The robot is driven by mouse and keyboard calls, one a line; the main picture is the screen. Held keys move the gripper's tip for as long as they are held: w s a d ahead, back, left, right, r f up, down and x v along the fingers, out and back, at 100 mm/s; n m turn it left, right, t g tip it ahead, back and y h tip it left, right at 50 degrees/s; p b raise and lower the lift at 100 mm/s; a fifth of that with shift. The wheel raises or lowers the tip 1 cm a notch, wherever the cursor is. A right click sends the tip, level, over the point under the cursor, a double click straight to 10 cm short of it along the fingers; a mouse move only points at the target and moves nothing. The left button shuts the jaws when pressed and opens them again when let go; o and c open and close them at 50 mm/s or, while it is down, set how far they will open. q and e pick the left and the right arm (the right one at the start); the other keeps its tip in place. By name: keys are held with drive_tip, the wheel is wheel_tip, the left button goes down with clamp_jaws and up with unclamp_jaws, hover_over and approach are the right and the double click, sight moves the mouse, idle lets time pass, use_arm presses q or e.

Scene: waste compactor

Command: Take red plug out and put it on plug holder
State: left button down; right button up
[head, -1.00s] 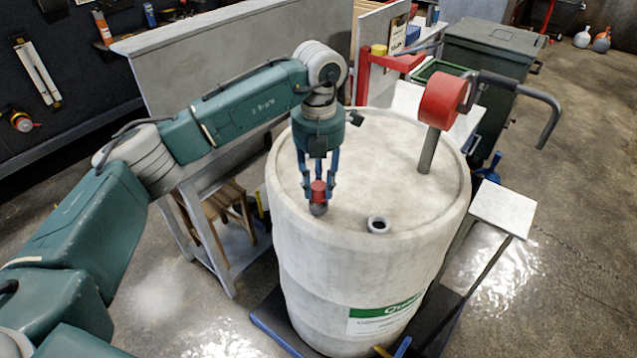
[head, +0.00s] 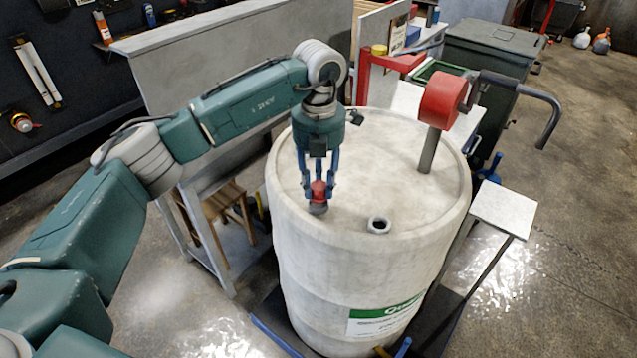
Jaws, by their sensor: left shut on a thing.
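The red plug (head: 318,190) has a red top and a grey lower end. My left gripper (head: 318,186) points down and is shut on the plug, over the left part of the barrel top. I cannot tell whether the plug's lower end touches the lid. The white barrel (head: 355,270) has an open round hole with a raised collar (head: 379,225) to the right of the plug. A small white square plate on a post, perhaps the plug holder (head: 503,212), stands right of the barrel and is empty. My right gripper is not in view.
A red hand pump (head: 441,100) with a grey crank (head: 530,100) rises from the right of the barrel top. A grey table (head: 240,60) and a wooden stool (head: 228,208) stand behind left. A dark green bin (head: 492,60) is behind right. Floor at right is clear.

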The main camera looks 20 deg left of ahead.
use_arm(q)
drive_tip(key=shift+f+b, duration=0.85)
drive_tip(key=shift+f, duration=0.35)
idle(0.5)
drive_tip(key=c, duration=1.3)
unclamp_jaws()
drive_tip(key=shift+o, duration=0.2)
drive_tip(key=shift+c, duration=0.4)
drive_tip(key=shift+r+p, duration=1.95)
drive_tip(key=shift+r, duration=1.6)
drive_tip(key=shift+f, duration=0.1)
